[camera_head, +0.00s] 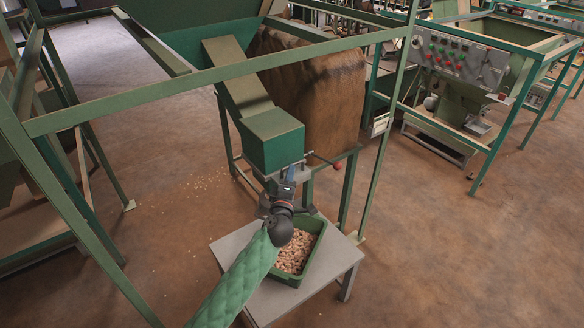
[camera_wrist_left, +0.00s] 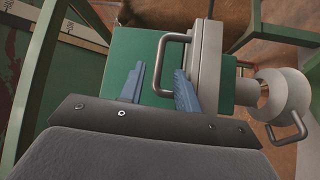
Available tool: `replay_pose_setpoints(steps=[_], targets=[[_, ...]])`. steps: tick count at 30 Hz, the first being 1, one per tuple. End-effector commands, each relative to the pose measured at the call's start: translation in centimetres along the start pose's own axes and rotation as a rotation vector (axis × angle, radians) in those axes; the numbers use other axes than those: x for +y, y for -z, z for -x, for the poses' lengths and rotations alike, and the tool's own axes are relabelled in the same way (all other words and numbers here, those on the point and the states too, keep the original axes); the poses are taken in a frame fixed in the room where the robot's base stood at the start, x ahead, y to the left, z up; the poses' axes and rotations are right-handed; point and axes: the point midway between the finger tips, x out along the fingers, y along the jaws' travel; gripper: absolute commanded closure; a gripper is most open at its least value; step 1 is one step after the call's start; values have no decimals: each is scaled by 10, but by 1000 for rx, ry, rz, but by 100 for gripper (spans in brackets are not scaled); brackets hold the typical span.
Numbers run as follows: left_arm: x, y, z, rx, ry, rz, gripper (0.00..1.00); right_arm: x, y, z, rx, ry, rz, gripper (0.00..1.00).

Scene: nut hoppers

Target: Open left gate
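The green hopper outlet box (camera_head: 272,140) stands below a sloping chute, and its green face (camera_wrist_left: 130,50) fills the middle of the left wrist view. A grey metal gate plate (camera_wrist_left: 207,50) with a U-shaped handle (camera_wrist_left: 160,62) sits at this face. My left gripper (camera_head: 288,176) is in front of the outlet. In the left wrist view its two blue-grey fingers (camera_wrist_left: 160,88) are apart, with the handle's bar seen between them. I cannot tell whether they touch it. In the head view the arm hides part of the gate. My right gripper is in neither view.
A green bin (camera_head: 314,246) of nuts stands on a grey table (camera_head: 240,248) under the outlet. A grey cylindrical fitting with another handle (camera_wrist_left: 286,130) is at the right in the wrist view. Green frame bars (camera_head: 200,78) surround the hopper. A control panel (camera_head: 460,58) stands at the back right.

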Motion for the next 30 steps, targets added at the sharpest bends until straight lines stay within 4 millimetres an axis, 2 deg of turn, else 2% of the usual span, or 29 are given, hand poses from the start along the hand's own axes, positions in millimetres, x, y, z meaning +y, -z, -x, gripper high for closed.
replay_pose_setpoints(steps=[3, 9, 19, 24, 30], targets=[[2, 0, -17, 0, 0, 1, 67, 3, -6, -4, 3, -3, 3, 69], [0, -1, -32, -1, 0, 1, 67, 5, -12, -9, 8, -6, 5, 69], [0, 0, -35, -1, -1, 1, 67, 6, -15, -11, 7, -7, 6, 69], [0, 0, -35, -1, -1, 1, 100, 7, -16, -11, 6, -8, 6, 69], [0, -1, -35, -2, 0, 1, 100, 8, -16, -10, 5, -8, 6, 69]])
